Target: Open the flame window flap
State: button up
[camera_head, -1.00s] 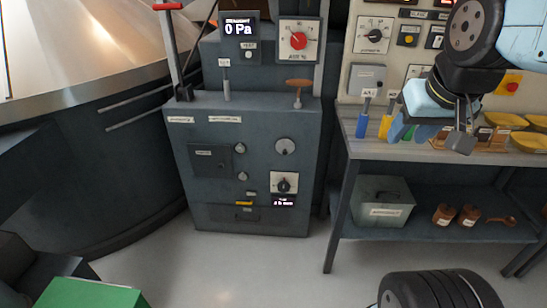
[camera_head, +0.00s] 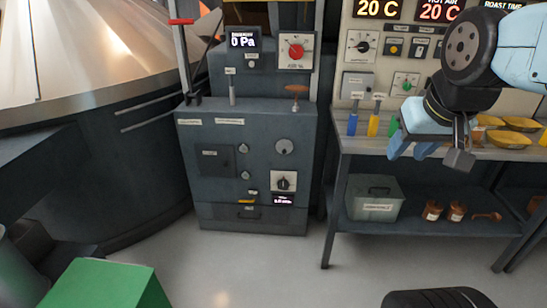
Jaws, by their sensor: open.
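The grey burner cabinet (camera_head: 190,185) stands left of centre. On its front is a dark square panel (camera_head: 216,160) with a small label too blurred to read; it looks like the flame window flap and lies flat against the front. A small round knob (camera_head: 242,148) sits near its upper right corner. My gripper (camera_head: 428,152) is at the right, in front of the workbench, well to the right of the panel and touching nothing I can see. Its jaws are apart and empty.
The workbench (camera_head: 345,143) holds blue and yellow handled tools and yellow bowls (camera_head: 522,124). A grey box (camera_head: 375,198) stands on its lower shelf. A green block (camera_head: 105,285) is at the lower left. The floor (camera_head: 250,265) before the cabinet is clear.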

aim_at(284, 146)
jog(key=z, duration=0.15)
jog(key=i, duration=0.85)
jog(key=u, duration=0.05)
